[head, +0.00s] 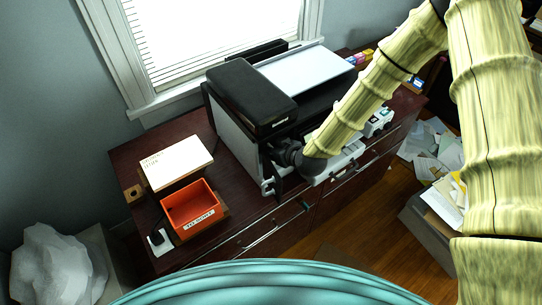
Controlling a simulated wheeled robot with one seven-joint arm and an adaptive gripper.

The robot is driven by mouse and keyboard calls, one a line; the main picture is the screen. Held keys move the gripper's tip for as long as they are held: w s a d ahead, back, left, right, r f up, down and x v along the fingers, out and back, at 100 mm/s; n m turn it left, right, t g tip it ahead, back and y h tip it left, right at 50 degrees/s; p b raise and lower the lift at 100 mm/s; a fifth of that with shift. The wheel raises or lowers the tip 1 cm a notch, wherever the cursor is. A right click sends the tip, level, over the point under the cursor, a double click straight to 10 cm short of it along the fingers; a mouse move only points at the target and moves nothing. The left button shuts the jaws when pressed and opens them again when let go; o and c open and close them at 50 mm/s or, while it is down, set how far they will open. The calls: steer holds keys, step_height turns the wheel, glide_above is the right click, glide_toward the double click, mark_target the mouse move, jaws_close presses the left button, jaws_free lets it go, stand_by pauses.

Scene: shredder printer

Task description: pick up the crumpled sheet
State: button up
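No single crumpled sheet stands out clearly in the head view. Loose papers (428,140), some of them bent or creased, lie in a heap at the right beside the cabinet. More white and yellow sheets (447,198) stick out of a grey bin below them. A large crumpled white mass (58,268) sits at the lower left; I cannot tell if it is paper or a bag liner. My gripper (269,187) is in front of the printer, above the cabinet's front edge. It is small and partly dark against the printer, so its opening and any contents cannot be made out.
The black and grey printer (250,98) stands on the dark wood cabinet (135,160). Left of it are a white paper stack (176,162) and an orange tray (190,208). A grey bin (428,232) stands on the wooden floor at the right. A window is behind.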

steer(key=shift+c, duration=0.7)
steer(key=shift+r+b, duration=0.15)
steer(key=shift+b, duration=0.75)
